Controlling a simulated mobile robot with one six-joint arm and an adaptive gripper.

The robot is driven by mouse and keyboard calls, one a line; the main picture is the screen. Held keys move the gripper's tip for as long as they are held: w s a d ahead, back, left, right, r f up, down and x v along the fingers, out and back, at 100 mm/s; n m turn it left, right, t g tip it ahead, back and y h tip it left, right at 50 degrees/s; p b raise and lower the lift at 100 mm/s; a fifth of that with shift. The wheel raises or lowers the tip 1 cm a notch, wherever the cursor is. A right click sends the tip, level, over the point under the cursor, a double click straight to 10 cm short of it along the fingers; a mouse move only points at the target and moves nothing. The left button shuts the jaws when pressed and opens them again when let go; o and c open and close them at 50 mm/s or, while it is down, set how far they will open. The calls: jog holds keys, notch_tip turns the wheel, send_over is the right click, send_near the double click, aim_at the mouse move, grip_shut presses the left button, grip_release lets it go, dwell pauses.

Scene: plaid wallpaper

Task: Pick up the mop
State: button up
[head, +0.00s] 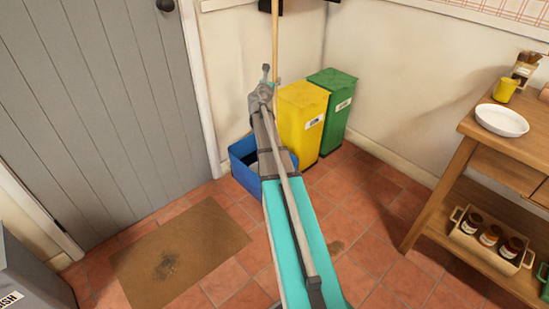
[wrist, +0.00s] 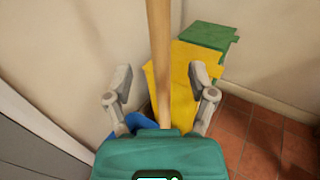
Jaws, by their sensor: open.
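The mop shows as a pale wooden handle (head: 275,38), upright near the back wall. Its lower part is hidden behind my arm and gripper, and I cannot see a mop head. In the wrist view the handle (wrist: 158,45) runs down the middle between the fingers. My gripper (wrist: 160,80) is open, with one finger on each side of the handle and a gap on both sides. In the head view my gripper (head: 266,88) is at the handle, in front of the wall.
A yellow bin (head: 303,110) and a green bin (head: 335,112) stand right of my gripper. A blue box (head: 242,152) is below it. A grey door (head: 105,110) is left, a doormat (head: 180,250) on the tiles. A wooden table (head: 500,145) with a white plate (head: 501,121) is right.

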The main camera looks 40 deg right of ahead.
aim_at(274, 75)
jog(key=shift+w+d, duration=0.25)
jog(key=shift+d, duration=0.05)
jog(key=shift+x, duration=2.5)
grip_shut()
